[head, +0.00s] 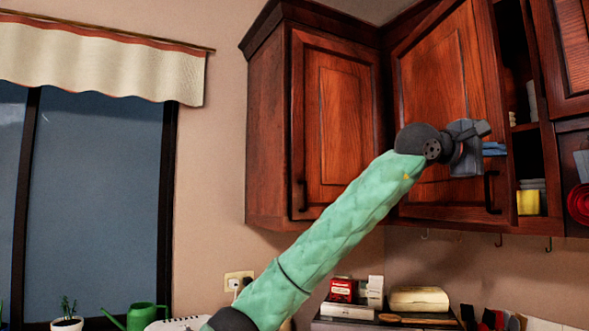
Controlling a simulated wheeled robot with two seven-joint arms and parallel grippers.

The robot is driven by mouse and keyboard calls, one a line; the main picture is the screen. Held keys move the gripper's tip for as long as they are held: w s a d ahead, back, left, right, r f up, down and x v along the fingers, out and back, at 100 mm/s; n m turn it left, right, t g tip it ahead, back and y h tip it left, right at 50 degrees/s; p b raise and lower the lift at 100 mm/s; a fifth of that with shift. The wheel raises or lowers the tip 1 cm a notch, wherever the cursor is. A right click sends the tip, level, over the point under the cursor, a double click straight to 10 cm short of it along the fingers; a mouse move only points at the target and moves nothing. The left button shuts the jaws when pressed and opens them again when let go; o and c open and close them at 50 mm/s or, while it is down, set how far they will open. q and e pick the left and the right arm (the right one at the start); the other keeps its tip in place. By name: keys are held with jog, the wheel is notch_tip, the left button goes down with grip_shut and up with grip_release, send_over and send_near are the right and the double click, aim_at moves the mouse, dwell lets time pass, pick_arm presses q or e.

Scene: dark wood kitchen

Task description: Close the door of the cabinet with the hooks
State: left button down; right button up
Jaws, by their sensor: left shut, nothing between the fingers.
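The hook cabinet's wooden door (440,75) has a raised panel and a dark handle (490,192) low near its right edge. The door stands ajar, with a gap at its right side showing shelves inside. Small hooks (498,240) hang under the cabinet. My left gripper (484,130) is shut and empty, in front of the right part of the door and above the handle. Its arm crosses from the lower left and hides the door's lower left part. I cannot tell whether the gripper touches the door. My right gripper is not in view.
A shut cabinet door (335,120) is to the left. Red cookware (579,203) hangs at the right edge. Boxes (342,290) and books stand below.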

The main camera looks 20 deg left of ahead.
pick_arm(q)
jog(key=w+d, duration=0.2)
jog(key=d, duration=0.2)
jog(key=w+d+n+t+y, duration=0.1)
jog(key=w+d, duration=0.2)
jog(key=d, duration=0.1)
jog(key=w+d+t, duration=0.1)
jog(key=w+d, duration=0.2)
jog(key=d, duration=0.1)
jog(key=shift+w+n, duration=0.25)
jog(key=shift+n, duration=0.05)
jog(key=shift+w+d, duration=0.25)
jog(key=shift+d, duration=0.05)
jog(key=shift+a+r, duration=0.1)
jog(key=shift+r, duration=0.25)
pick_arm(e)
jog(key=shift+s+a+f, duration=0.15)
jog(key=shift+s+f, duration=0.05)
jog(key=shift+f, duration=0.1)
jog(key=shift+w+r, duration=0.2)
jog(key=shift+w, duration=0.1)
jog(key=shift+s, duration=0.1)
